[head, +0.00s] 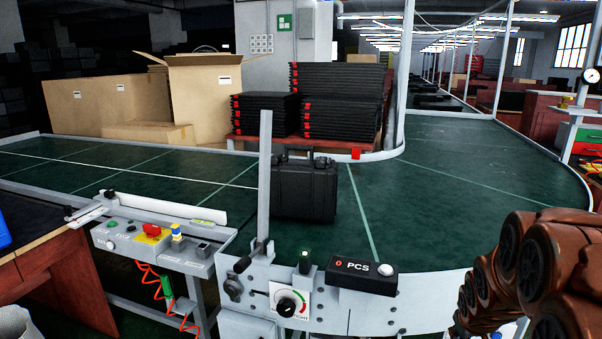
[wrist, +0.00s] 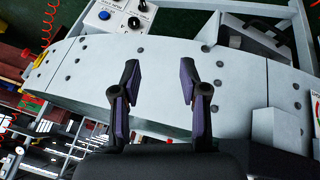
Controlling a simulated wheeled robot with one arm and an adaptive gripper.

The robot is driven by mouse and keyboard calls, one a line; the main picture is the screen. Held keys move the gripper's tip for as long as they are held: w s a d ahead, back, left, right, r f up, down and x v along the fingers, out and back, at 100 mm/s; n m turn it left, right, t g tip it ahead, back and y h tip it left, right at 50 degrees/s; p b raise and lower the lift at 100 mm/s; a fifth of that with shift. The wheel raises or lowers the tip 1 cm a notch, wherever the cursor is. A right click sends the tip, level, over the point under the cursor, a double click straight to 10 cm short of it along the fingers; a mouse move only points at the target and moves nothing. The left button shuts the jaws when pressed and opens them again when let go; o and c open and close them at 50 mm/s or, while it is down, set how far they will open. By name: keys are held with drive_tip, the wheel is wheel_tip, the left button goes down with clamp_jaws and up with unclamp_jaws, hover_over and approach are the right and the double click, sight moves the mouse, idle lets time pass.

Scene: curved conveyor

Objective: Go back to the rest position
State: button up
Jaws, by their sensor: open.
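My gripper (wrist: 160,92) shows in the wrist view with its two dark, purple-padded fingers apart. It is open and nothing is between the fingers. Below them in that view is a light grey metal panel (wrist: 240,60) with bolt holes. In the head view my brown arm is at the lower right, and the gripper itself is out of that view. A black hard case (head: 304,188) stands upright on the green conveyor (head: 440,180), behind a grey upright bar.
A control box (head: 160,238) with knobs and a red button is at the left. A PCS box (head: 362,275) and a dial (head: 290,303) sit on the near frame. Cardboard boxes (head: 100,105) and stacked black trays (head: 342,100) stand behind the conveyor. The conveyor's right side is clear.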

drive_tip(key=s+a+r+g+y+p, duration=0.1)
drive_tip(key=s+a+r+g+p, duration=0.2)
drive_tip(key=s+a+r+p, duration=0.4)
drive_tip(key=s+a+r+g+y+p, duration=0.2)
drive_tip(key=s+a+r+g+p, duration=0.2)
drive_tip(key=s+a+r+p, duration=0.4)
drive_tip(key=s+a+r, duration=0.3)
drive_tip(key=s+r, duration=0.1)
drive_tip(key=s, duration=0.4)
drive_tip(key=s+a+r, duration=0.3)
drive_tip(key=s+r, duration=0.1)
drive_tip(key=s, duration=0.3)
drive_tip(key=shift+s+a+r, duration=0.2)
drive_tip(key=shift+s, duration=0.15)
